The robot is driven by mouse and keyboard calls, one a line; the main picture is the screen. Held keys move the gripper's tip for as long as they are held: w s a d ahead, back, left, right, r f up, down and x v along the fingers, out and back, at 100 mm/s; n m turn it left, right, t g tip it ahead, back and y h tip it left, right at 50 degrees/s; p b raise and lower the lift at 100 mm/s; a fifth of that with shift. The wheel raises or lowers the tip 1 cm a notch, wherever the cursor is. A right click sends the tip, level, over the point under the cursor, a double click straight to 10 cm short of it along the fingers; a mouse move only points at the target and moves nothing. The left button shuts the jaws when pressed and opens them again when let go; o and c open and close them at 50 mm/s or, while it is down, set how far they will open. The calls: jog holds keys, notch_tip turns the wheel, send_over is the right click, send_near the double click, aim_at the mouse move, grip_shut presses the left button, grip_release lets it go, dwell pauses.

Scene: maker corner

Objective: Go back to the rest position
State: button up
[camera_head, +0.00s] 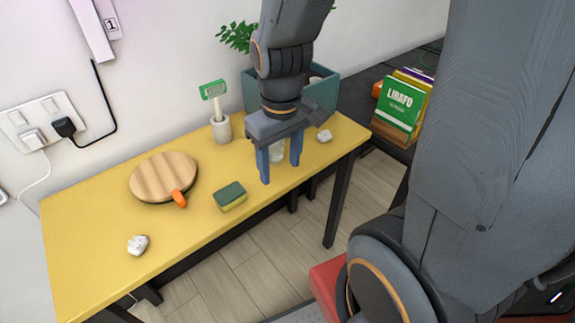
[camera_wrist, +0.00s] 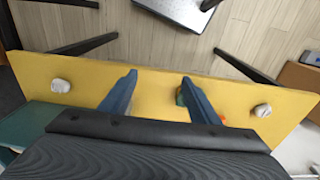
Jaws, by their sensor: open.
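My gripper (camera_head: 281,172) is open, pointing down over the right half of the yellow table (camera_head: 85,215). Its two blue fingers are apart. In the wrist view the gripper (camera_wrist: 158,79) shows the yellow table top (camera_wrist: 160,85) between its fingers, with nothing held. A pale, clear thing, perhaps a glass (camera_head: 277,152), shows between or behind the fingers in the head view; I cannot tell which. A green and yellow sponge (camera_head: 230,196) lies to the left of the gripper. It is mostly hidden by a finger in the wrist view.
A round wooden board (camera_head: 163,177) with an orange-handled thing (camera_head: 179,198) lies at left. White crumpled lumps lie at front left (camera_head: 137,245) and right (camera_head: 324,136). A pot (camera_head: 221,129) with a green-headed brush and a teal box (camera_head: 250,92) stand behind.

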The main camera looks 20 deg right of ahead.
jog(key=m, duration=0.1)
jog(key=s+d+m, duration=0.1)
jog(key=m, duration=0.1)
jog(key=shift+s+d+f, duration=0.15)
jog(key=shift+s+d, duration=0.05)
jog(key=shift+d, duration=0.05)
jog(key=shift+o, duration=0.6)
dwell(0.6)
